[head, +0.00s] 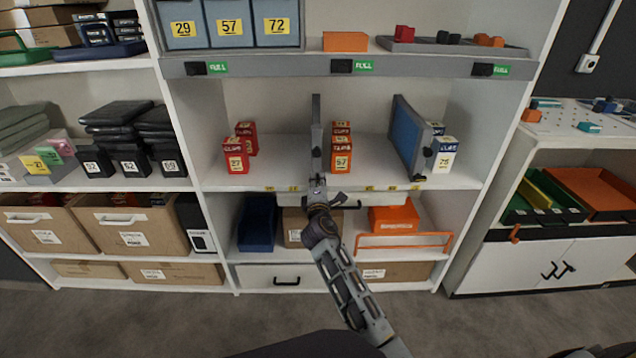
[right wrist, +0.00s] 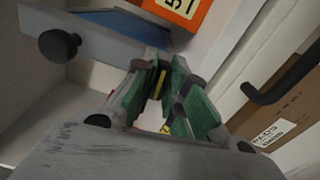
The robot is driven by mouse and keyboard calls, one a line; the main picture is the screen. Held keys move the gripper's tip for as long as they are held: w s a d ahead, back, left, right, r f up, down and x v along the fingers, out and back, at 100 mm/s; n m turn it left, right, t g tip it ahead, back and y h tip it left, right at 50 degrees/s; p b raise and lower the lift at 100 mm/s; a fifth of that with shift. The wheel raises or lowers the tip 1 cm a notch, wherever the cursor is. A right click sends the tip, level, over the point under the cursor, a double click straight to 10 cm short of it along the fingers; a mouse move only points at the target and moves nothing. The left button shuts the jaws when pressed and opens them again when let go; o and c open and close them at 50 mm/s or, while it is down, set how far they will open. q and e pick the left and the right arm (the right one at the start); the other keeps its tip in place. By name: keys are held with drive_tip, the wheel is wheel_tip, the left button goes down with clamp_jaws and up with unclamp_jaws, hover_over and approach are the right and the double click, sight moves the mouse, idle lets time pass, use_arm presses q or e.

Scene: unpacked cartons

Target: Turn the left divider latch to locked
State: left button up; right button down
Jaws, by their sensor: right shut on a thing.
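The left divider (head: 316,135) stands upright on the middle shelf, seen nearly edge-on in the head view. Its panel (right wrist: 105,38) with a black knob (right wrist: 60,45) shows in the right wrist view. My right gripper (head: 317,186) is at the shelf's front edge, at the foot of this divider. In the right wrist view its green fingers (right wrist: 164,98) are shut on the left divider latch (right wrist: 161,84), a small dark piece with yellow on it. The fingers hide most of the latch, so its angle cannot be told. My left gripper is not in view.
Orange boxes (head: 341,150) stand just right of the divider, red boxes (head: 236,157) to its left. A blue-faced right divider (head: 406,137) leans farther right, with a black latch (head: 417,178) at its foot. A drawer handle (right wrist: 285,80) lies near my right gripper.

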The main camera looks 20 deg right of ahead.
drive_tip(key=c, duration=1.4)
unclamp_jaws()
drive_tip(key=shift+c, duration=0.2)
